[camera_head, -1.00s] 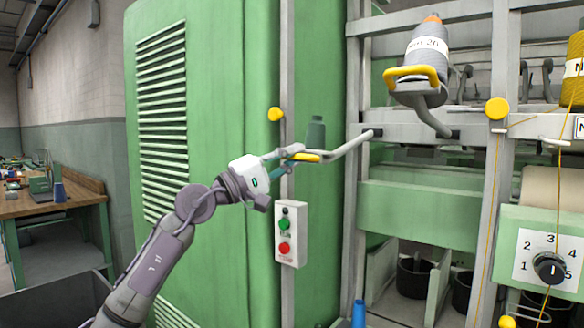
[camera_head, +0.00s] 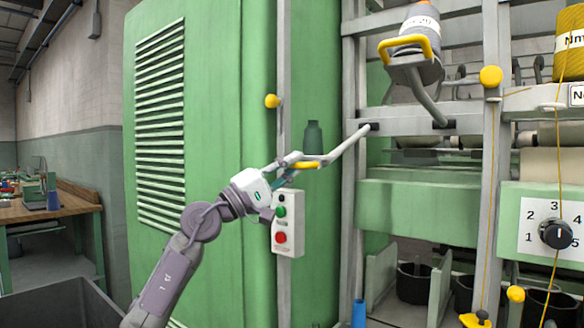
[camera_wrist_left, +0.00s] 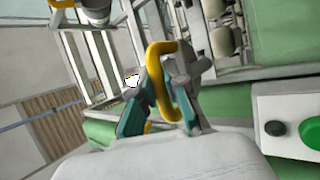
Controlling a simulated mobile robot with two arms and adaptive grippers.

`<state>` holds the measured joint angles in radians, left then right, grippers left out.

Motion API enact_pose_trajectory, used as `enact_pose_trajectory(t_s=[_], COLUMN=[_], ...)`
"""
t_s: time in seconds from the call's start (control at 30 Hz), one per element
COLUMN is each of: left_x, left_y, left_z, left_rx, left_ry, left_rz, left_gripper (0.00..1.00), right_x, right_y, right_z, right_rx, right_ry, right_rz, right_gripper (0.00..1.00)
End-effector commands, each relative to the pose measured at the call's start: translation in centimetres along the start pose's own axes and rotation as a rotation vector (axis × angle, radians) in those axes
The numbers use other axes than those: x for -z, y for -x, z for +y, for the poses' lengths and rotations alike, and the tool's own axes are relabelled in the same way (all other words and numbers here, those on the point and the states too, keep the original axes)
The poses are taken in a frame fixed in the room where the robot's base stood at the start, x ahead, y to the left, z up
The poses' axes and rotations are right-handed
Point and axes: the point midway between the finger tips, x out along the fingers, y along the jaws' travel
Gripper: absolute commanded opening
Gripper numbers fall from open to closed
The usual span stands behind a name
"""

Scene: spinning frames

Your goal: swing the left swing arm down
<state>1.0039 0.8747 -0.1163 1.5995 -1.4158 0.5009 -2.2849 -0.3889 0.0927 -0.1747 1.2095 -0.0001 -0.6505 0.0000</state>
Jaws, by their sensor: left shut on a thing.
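The left swing arm (camera_head: 345,146) is a grey bent bar. It slopes down and left from its pivot on the machine frame to a yellow handle (camera_head: 307,165). A dark green cone (camera_head: 313,137) shows upright just above the handle end. My left gripper (camera_head: 297,164) is shut on the yellow handle, beside the green cabinet. In the left wrist view, the yellow handle (camera_wrist_left: 159,75) passes between the fingers (camera_wrist_left: 160,105), and part of it is hidden by them. My right gripper is not in view.
A second swing arm (camera_head: 428,98) carries a grey yarn cone (camera_head: 421,25) and has its own yellow handle (camera_head: 408,45). A control box (camera_head: 288,223) with green and red buttons hangs just below my gripper. The green cabinet (camera_head: 215,120) stands behind my arm.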

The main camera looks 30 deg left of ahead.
Motion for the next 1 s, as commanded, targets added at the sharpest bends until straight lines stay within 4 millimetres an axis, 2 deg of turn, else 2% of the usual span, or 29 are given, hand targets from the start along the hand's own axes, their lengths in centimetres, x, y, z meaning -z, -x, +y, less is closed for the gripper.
enact_pose_trajectory(t_s=[0.2, 0.23, 0.3, 0.67, 0.77, 1.0], left_x=[0.0, 0.0, 0.0, 0.1, 0.1, 0.0], left_y=[0.0, 0.0, 0.0, 0.5, 1.5, 5.7], left_z=[0.0, 0.0, 0.0, -0.1, -0.1, -0.2], left_rx=[0.000, 0.000, 0.000, 0.001, 0.002, 0.005], left_ry=[0.000, 0.000, 0.000, 0.000, 0.001, 0.000], left_rz=[0.001, 0.001, 0.001, 0.002, 0.001, 0.001], left_gripper=[0.00, 0.18, 0.25, 0.25, 0.25, 0.25], right_x=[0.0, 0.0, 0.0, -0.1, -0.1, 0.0], right_y=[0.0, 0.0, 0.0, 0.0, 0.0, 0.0], right_z=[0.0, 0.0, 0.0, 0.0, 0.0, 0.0], right_rx=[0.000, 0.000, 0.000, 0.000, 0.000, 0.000], right_ry=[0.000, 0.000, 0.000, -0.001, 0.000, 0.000], right_rz=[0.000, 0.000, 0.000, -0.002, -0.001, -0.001], right_gripper=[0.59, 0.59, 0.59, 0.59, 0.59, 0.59])
